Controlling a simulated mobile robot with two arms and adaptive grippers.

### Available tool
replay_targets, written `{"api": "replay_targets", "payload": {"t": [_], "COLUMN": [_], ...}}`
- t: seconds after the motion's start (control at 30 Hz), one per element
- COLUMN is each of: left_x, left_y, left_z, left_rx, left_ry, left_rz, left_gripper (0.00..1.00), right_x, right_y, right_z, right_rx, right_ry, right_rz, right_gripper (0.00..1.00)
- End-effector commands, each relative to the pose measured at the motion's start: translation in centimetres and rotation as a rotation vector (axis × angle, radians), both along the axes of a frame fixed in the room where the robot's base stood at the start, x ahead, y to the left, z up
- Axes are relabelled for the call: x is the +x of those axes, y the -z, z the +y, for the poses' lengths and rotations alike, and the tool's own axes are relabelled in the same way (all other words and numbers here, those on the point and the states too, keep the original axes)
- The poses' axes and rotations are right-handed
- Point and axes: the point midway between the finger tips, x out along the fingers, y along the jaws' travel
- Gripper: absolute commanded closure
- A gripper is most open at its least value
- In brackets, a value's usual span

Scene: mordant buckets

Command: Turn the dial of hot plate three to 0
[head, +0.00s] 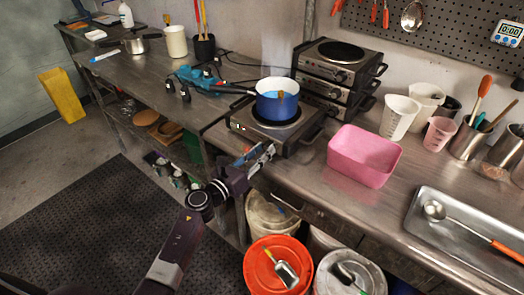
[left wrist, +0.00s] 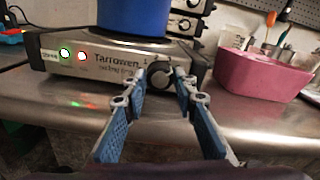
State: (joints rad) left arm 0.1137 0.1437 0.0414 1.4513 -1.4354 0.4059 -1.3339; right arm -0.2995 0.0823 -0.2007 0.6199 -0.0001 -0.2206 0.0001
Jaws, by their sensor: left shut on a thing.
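A silver hot plate (head: 237,122) stands near the front of the steel counter with a blue pot (head: 278,105) on its black burner. Its front panel (left wrist: 105,62) fills the upper part of the left wrist view, with one green light, one red light and a small label I cannot read fully. The black dial (left wrist: 159,74) is at the right end of that panel. My left gripper (head: 268,150) is at the panel, and in the left wrist view its blue fingers (left wrist: 161,84) are shut on the dial from both sides. The dial's setting cannot be made out. My right gripper is out of view.
More hot plates (head: 341,74) are stacked behind. A pink tub (head: 364,155) stands to the right, with beakers and a metal tray (head: 419,217) beyond. Blue goggles or a similar blue item (head: 196,76) and cables lie to the left. Buckets (head: 254,270) stand below the counter edge.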

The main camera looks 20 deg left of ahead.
Motion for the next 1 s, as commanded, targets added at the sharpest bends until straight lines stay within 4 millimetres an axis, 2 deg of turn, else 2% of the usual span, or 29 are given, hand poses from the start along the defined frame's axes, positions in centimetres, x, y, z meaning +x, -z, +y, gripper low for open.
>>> {"api": "replay_targets", "payload": {"t": [1.0], "left_x": [0.0], "left_y": [0.1], "left_z": [0.1], "left_rx": [-0.903], "left_ry": [-0.001], "left_rz": [0.33], "left_gripper": [0.98], "right_x": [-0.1], "right_y": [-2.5], "right_z": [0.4], "right_rx": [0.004], "right_ry": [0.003], "right_rz": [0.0], "right_gripper": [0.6]}}
